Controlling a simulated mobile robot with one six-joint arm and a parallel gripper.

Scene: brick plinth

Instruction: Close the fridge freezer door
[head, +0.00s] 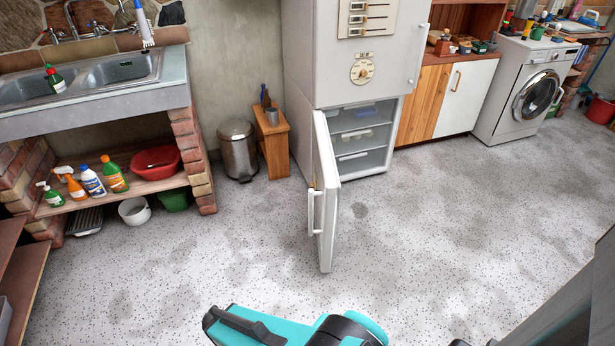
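The white fridge freezer (345,65) stands against the back wall. Its lower freezer door (326,195) is open, hinged on the left and swung out towards me over the floor. The white door handle (312,212) is on the outer face, which faces left, near the free edge. The freezer compartment (358,140) shows several clear drawers or shelves inside. The upper door is shut. Part of my teal and black arm shows at the bottom edge, apart from the door. I cannot make out my gripper's fingers in this view.
Speckled floor is clear in front of and right of the door. A steel pedal bin (238,150) and a small wooden stand (272,140) are left of the fridge. A sink unit (95,85) is far left; a cabinet (465,95) and washing machine (525,90) are right.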

